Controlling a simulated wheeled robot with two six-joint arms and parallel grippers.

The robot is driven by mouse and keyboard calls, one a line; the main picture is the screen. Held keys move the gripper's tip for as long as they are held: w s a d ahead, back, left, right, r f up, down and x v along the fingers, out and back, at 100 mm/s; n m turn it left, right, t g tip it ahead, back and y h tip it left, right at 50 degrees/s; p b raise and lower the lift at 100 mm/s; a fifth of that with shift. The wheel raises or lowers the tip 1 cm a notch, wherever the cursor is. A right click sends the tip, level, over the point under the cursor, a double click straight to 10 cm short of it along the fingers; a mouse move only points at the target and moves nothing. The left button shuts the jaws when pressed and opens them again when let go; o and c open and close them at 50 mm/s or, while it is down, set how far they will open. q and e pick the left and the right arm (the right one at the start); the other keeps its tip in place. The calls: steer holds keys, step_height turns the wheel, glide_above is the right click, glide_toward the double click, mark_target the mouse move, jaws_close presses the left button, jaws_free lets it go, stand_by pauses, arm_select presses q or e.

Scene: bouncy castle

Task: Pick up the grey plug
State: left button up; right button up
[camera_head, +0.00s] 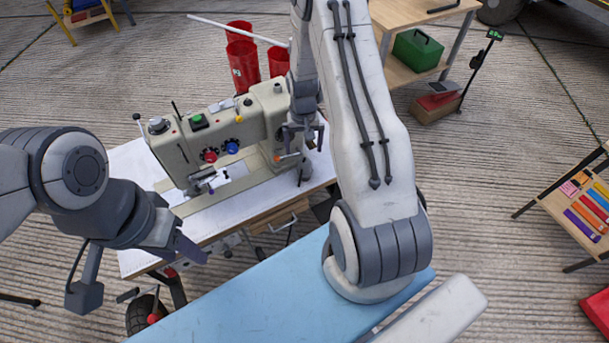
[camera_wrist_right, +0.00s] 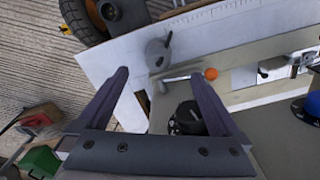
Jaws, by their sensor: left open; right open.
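A grey round piece with a dark stem (camera_wrist_right: 157,53) lies on the white tabletop in the right wrist view, beyond my fingertips; it looks like the grey plug, but I cannot be sure. In the head view, a small grey piece (camera_head: 304,172) at the right end of the sewing machine may be the same thing. My right gripper (camera_head: 305,136) hangs open above that end. In the wrist view its open fingers (camera_wrist_right: 160,76) have nothing clearly held between them. My left gripper (camera_head: 180,242) is open and empty, left of the table's front edge.
The beige sewing machine (camera_head: 235,130) stands on the white table (camera_head: 225,205). In the wrist view, a black knob (camera_wrist_right: 188,117) and an orange ball (camera_wrist_right: 211,74) are close to my right fingers. A light-blue surface (camera_head: 260,300) lies in front.

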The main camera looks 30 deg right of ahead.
mark_target(306, 160)
steer(key=f, duration=0.5)
steer(key=shift+s+d+f+b, duration=0.1)
steer(key=shift+d+f+b, duration=0.15)
steer(key=shift+d+b, duration=0.15)
steer(key=shift+a+f+b, duration=0.15)
steer(key=shift+f+b, duration=0.45)
steer(key=shift+f, duration=2.35)
steer(key=c, duration=1.5)
steer(key=shift+r, duration=0.1)
steer(key=shift+c, duration=0.2)
